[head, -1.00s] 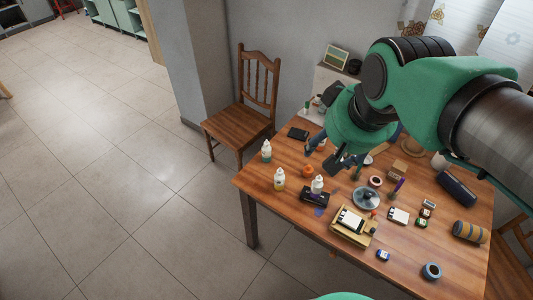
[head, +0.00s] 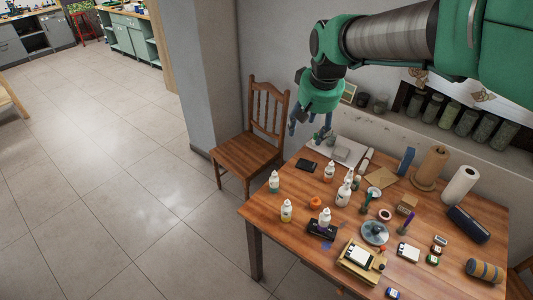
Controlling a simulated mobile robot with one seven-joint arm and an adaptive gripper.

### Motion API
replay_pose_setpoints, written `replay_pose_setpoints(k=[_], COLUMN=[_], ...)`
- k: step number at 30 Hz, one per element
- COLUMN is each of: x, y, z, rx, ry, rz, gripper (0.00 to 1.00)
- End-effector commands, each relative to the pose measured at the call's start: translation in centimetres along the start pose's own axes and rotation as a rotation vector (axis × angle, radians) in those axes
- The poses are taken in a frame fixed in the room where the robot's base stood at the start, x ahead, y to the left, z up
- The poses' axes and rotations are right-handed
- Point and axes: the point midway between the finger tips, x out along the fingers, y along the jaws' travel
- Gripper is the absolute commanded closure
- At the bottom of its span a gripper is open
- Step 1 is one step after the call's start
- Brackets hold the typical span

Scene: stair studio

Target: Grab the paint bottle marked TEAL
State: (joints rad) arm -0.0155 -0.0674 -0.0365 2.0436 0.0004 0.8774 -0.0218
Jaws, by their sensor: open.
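Several small white-capped paint bottles stand upright on the wooden table; their label words are too small to read. A bottle with blue-green contents (head: 274,182) stands near the table's left edge. A bottle with yellow contents (head: 286,211) stands nearer the front. Another bottle (head: 324,217) is at the black holder, one with orange-brown colour (head: 329,171) stands farther back, and a larger white bottle (head: 343,193) is to its right. My gripper (head: 308,126) is open and empty, raised above and behind the table's back left, apart from all bottles.
A wooden chair (head: 246,157) stands left of the table (head: 262,215). A black phone-like item (head: 306,165), orange pot (head: 315,203), grey disc (head: 374,233), wooden stand (head: 360,262), paper rolls (head: 460,187) and a dark case (head: 468,224) crowd the tabletop. Jars line a back shelf.

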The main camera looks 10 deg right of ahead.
Motion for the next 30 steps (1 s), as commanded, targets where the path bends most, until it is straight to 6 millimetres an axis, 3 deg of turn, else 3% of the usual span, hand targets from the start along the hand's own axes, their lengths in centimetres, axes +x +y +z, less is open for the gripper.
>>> replay_pose_setpoints(k=[14, 30], x=[8.8, 22.4], y=[-0.8, -2.2], z=[-6.9, -11.5], rx=[-0.002, -0.001], ry=[-0.09, -0.199], rz=[-0.005, -0.008], gripper=[0.41, 0.41])
